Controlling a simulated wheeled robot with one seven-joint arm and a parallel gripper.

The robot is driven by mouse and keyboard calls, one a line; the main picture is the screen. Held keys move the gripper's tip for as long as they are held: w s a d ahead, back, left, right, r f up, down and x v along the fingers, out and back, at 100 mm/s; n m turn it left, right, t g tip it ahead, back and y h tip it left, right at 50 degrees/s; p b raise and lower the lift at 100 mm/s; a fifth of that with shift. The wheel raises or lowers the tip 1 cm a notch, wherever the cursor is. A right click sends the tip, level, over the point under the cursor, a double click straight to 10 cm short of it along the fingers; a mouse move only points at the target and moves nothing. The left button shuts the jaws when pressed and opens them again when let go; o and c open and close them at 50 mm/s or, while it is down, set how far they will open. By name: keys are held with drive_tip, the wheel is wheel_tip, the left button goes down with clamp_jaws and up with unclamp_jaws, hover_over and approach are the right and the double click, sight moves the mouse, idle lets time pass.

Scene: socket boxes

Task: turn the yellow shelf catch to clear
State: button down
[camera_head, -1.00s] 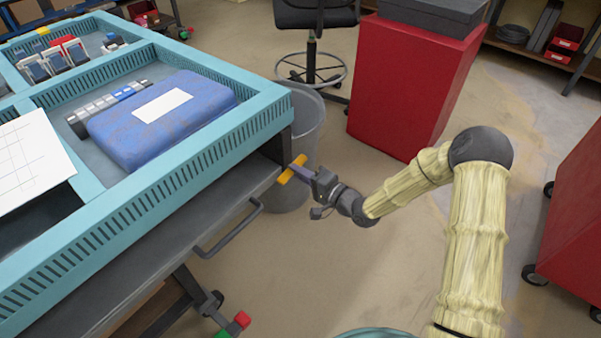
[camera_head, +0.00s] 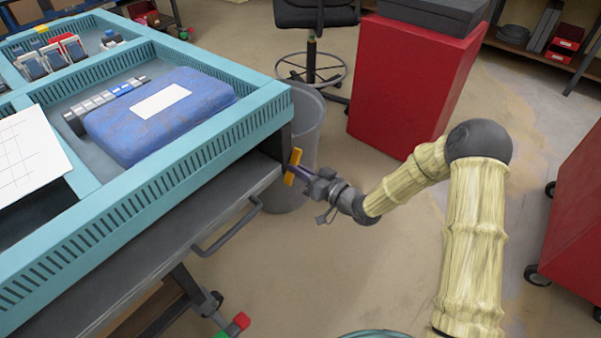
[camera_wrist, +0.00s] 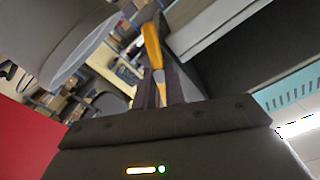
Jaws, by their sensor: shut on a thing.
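The yellow shelf catch (camera_head: 292,167) is at the right end of the grey shelf, below the corner of the teal tray. In the head view it stands steeply, leaning slightly right at the top. My gripper (camera_head: 300,173) reaches it from the right and is shut on it. In the wrist view the yellow catch (camera_wrist: 152,42) sticks out beyond the dark fingers of my gripper (camera_wrist: 160,88), and a bit of yellow shows between them. The fingers hide part of the catch.
The teal tray (camera_head: 190,165) holds a blue case (camera_head: 150,125) above the shelf (camera_head: 150,250). A bar handle (camera_head: 228,228) juts from the shelf front. A grey bin (camera_head: 308,120) stands close behind my gripper. A red cabinet (camera_head: 405,80) is further back.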

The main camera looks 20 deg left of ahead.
drive_tip(key=n+b, duration=0.2)
drive_tip(key=n, duration=0.3)
drive_tip(key=shift+d+f, duration=0.1)
drive_tip(key=shift+n, duration=0.3)
drive_tip(key=c, duration=1.5)
unclamp_jaws()
drive_tip(key=shift+o, duration=0.2)
drive_tip(key=shift+s, duration=0.1)
drive_tip(key=p+v, duration=0.3)
drive_tip(key=v, duration=1.4)
drive_tip(key=shift+d, duration=0.15)
